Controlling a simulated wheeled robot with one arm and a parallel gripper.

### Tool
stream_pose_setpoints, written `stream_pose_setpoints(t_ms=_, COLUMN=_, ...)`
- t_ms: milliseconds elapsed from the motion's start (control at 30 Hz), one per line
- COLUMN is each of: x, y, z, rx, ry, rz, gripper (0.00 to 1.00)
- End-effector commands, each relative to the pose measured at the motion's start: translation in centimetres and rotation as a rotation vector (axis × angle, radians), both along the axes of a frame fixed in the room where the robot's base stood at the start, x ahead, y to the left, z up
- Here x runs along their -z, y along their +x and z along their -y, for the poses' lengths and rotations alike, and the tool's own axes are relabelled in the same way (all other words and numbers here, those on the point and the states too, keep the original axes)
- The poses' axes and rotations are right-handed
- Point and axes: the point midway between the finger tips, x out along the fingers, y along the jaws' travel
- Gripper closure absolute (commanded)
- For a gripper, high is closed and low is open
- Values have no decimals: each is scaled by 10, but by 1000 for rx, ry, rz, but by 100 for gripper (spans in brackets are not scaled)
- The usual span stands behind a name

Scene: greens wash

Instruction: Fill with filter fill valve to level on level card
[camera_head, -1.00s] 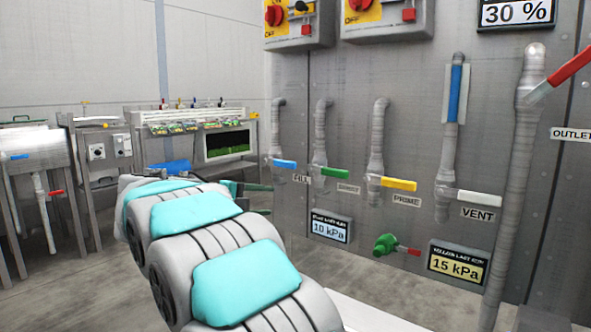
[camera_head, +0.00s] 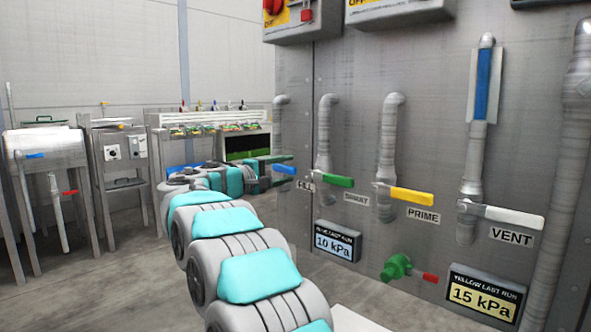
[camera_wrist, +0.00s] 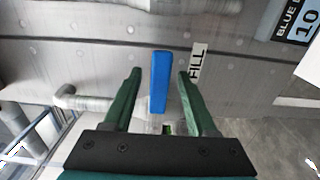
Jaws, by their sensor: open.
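The fill valve has a blue lever handle (camera_head: 284,169) beside the label FILL (camera_head: 306,186) on the grey steel panel. In the wrist view the blue handle (camera_wrist: 159,82) lies between the two green fingers of my gripper (camera_wrist: 160,85), with a gap on each side. The label FILL (camera_wrist: 197,63) is just right of the handle there. My gripper (camera_head: 277,169) is open at the handle in the head view. The handle sticks out level to the right in the head view. I see no level card that I can make out.
Right of the fill valve are a green handle (camera_head: 333,181), a yellow PRIME handle (camera_head: 411,196) and a white VENT handle (camera_head: 514,216). A 10 kPa display (camera_head: 337,241) and a 15 kPa display (camera_head: 484,294) sit below.

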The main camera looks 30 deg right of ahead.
Motion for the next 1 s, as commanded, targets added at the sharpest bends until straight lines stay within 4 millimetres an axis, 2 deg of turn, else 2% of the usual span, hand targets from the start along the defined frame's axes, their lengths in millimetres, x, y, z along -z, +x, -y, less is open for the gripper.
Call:
stream_pose_setpoints(t_ms=233, x=1, y=9, z=29, rx=4, ry=1, rz=1, gripper=43)
stream_pose_setpoints(t_ms=600, x=0, y=11, z=34, rx=3, ry=0, rz=0, gripper=43)
stream_pose_setpoints(t_ms=1000, x=0, y=11, z=34, rx=3, ry=1, rz=0, gripper=88)
